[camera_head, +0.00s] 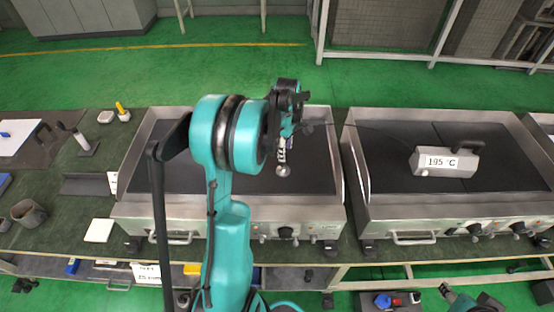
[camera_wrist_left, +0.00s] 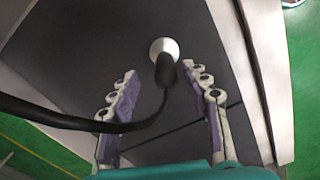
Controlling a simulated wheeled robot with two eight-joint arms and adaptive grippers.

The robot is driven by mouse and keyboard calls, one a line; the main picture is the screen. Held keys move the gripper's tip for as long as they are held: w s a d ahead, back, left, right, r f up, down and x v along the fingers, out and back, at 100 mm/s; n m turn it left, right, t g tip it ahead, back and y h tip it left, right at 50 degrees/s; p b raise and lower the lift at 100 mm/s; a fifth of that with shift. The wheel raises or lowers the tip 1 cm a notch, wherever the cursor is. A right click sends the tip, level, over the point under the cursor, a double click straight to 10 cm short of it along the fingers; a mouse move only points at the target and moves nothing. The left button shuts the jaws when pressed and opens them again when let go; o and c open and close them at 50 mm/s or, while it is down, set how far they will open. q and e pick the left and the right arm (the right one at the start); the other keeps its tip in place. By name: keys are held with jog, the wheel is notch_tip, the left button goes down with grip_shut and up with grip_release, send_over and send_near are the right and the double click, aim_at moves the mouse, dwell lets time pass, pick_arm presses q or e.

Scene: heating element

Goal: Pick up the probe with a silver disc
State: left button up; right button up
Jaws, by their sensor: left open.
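The probe's round silver disc (camera_head: 283,171) shows on the dark plate of the left heating unit in the head view. In the left wrist view the silver disc (camera_wrist_left: 163,46) lies ahead of the fingers, with a short black handle (camera_wrist_left: 167,72) on it and a black cable curving to the left. My left gripper (camera_head: 282,150) is above the plate, by the disc. In the wrist view its two purple-padded fingers (camera_wrist_left: 164,78) are apart, one on each side of the handle, with nothing gripped. Part of my right arm shows at the lower right; its fingers are unclear.
A grey meter reading 195 °C (camera_head: 446,162) stands on the right heating unit (camera_head: 385,160). A metal cup (camera_head: 29,214), a white pad (camera_head: 99,230) and small tools lie on the table at left. Raised metal rims edge the plates.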

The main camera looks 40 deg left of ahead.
aim_at(283, 164)
pick_arm(q)
jog(key=shift+a+f, duration=0.25)
jog(key=shift+f, duration=0.45)
jog(key=shift+f+b, duration=0.55)
jog(key=shift+f, duration=0.4)
jog(key=f, duration=0.1)
jog(key=f+b, duration=0.1)
jog(key=f, duration=0.1)
jog(key=f+b, duration=0.1)
jog(key=shift+s+d+f, duration=0.15)
jog(key=shift+s, duration=0.2)
jog(key=shift+f, duration=0.4)
jog(key=shift+r, duration=0.1)
jog(key=c, duration=0.3)
grip_shut()
